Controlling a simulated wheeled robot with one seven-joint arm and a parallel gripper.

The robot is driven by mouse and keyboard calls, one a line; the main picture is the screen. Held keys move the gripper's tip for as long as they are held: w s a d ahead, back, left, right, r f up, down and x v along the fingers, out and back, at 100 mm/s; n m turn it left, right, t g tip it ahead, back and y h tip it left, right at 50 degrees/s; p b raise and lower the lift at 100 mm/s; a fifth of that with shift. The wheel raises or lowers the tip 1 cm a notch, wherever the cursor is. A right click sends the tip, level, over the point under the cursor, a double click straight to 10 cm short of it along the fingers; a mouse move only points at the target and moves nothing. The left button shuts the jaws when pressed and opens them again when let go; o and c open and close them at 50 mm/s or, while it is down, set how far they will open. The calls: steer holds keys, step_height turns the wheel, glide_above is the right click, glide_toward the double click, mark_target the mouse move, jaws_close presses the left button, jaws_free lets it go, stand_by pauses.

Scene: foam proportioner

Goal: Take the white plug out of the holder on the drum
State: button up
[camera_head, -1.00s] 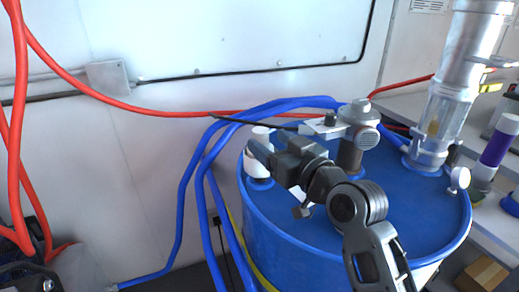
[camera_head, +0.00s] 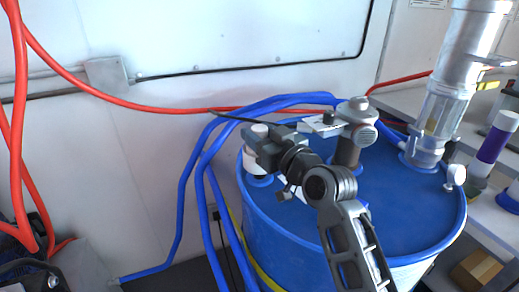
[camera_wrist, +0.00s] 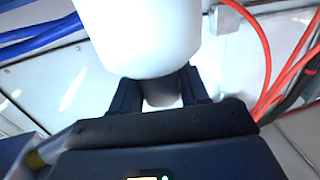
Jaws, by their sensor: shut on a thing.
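The white plug (camera_head: 260,129) is at the left rear rim of the blue drum (camera_head: 400,205), above a white holder (camera_head: 253,160) with a blue ring at its foot. My gripper (camera_head: 257,143) reaches it from the right and is shut on it. In the wrist view, a large white rounded body (camera_wrist: 140,35) fills the upper middle, and a dark grey neck sits between the fingers of my gripper (camera_wrist: 160,92). My fingers hide the join between plug and holder, so I cannot tell whether they are apart.
A grey metal fitting (camera_head: 357,115) stands on the drum lid, right of my gripper. A clear and metal column (camera_head: 445,105) stands farther right. Blue hoses (camera_head: 205,150) run behind and left of the drum. A red hose (camera_head: 150,110) crosses the pale wall.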

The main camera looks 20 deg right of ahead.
steer(key=c, duration=0.4)
